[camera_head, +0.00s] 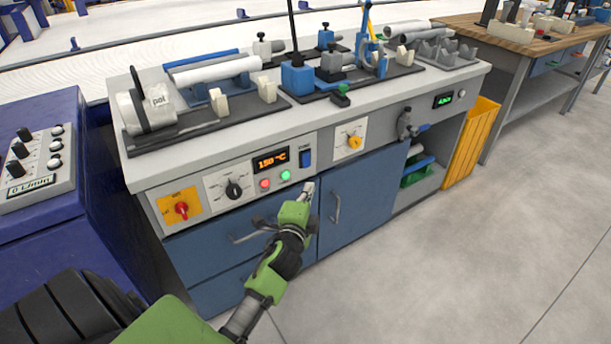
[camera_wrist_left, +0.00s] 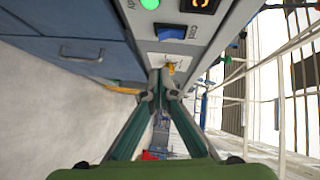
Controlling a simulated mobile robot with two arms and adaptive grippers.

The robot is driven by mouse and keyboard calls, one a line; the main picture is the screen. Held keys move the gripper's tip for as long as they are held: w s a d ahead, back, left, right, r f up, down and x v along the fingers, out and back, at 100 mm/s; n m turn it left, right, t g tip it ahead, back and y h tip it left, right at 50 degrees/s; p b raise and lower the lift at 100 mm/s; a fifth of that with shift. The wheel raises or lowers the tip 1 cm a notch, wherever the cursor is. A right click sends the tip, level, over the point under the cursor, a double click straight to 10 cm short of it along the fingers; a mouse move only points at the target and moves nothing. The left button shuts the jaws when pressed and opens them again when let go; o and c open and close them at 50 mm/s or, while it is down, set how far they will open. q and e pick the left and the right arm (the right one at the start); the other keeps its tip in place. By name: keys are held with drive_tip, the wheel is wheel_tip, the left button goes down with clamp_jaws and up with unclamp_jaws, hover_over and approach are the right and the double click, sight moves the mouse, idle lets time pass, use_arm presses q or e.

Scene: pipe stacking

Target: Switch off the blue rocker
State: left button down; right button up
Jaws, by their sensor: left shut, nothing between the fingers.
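The blue rocker (camera_head: 306,158) sits on the bench's front panel, right of the orange display and the green button. In the left wrist view the rocker (camera_wrist_left: 171,32) shows above the fingertips, with a lighter lower face; I cannot tell its on or off position for certain. My left gripper (camera_head: 308,189) is shut and empty. Its fingertips are in front of the panel, a little below the rocker and apart from it. In the left wrist view the fingertips (camera_wrist_left: 160,82) meet at the middle. My right gripper is not in view.
The panel also holds a red knob (camera_head: 181,208), a black dial (camera_head: 234,190), a red button (camera_head: 265,184), a green button (camera_head: 285,175) and a yellow knob (camera_head: 354,142). Handled blue doors (camera_head: 360,195) lie below. Tools and pipes crowd the benchtop. The floor at right is clear.

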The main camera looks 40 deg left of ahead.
sight(306, 159)
use_arm(q)
drive_tip(key=shift+w+a+f+b, duration=0.2)
drive_tip(key=shift+w+a+f, duration=0.05)
drive_tip(key=shift+w+a, duration=0.8)
drive_tip(key=shift+w+a+f+b, duration=0.25)
drive_tip(key=shift+w+a, duration=0.6)
drive_tip(key=shift+w, duration=0.35)
drive_tip(key=shift+w+a+f+b, duration=0.15)
drive_tip(key=shift+w+a+f, duration=0.1)
drive_tip(key=shift+w+a, duration=0.8)
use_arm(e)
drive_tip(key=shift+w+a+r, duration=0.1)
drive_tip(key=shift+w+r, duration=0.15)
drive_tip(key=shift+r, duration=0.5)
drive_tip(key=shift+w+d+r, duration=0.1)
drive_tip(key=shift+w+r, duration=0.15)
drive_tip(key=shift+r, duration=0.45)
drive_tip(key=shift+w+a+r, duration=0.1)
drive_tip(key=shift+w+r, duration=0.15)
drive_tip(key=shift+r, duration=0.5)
use_arm(q)
drive_tip(key=shift+d, duration=0.1)
drive_tip(key=shift+f, duration=0.1)
